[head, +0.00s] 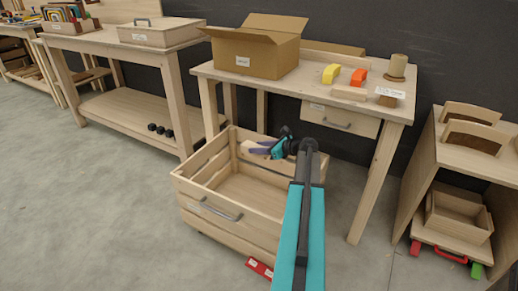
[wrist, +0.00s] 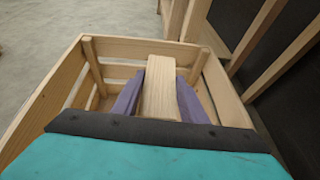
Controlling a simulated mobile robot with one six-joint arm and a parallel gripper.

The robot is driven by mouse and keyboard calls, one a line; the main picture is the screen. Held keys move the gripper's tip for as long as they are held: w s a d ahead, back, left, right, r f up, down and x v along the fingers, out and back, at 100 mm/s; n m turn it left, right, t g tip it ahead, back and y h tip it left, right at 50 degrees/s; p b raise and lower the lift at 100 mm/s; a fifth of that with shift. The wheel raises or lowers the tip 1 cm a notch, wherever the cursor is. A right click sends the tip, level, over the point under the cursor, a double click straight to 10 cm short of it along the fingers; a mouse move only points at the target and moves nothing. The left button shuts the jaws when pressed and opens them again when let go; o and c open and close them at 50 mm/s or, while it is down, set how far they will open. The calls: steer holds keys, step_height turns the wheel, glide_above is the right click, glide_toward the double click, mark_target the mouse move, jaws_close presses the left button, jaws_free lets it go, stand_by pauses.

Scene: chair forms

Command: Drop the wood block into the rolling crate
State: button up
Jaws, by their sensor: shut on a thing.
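The rolling crate (head: 200,190) is a slatted wooden box with a grey handle on its front, standing on the floor in the middle of the head view. My gripper (head: 252,148) is over the far part of the crate. Its purple fingers are shut on the wood block (wrist: 160,88), a pale bar held between them in the wrist view. In the wrist view the crate walls (wrist: 40,95) surround the block on the left, far and right sides. The block's lower end and its height above the crate floor are hard to tell. The crate floor looks empty where it shows.
A workbench (head: 366,107) behind the crate holds an open cardboard box (head: 245,55), a yellow piece (head: 331,73), a red piece (head: 358,77) and a cord spool (head: 398,66). A red item (head: 259,267) lies before the crate. Floor at left is clear.

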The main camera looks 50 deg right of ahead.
steer(key=shift+f, duration=0.15)
step_height(320, 180, down, 6)
steer(key=b, duration=0.6)
steer(key=shift+r+b, duration=0.2)
steer(key=shift+b, duration=0.1)
steer(key=o, duration=1.2)
steer(key=shift+s, duration=0.1)
steer(key=p, duration=0.4)
glide_toward(259, 158)
steer(key=d, duration=0.1)
steer(key=s+d+f, duration=0.1)
steer(key=shift+s+d, duration=0.3)
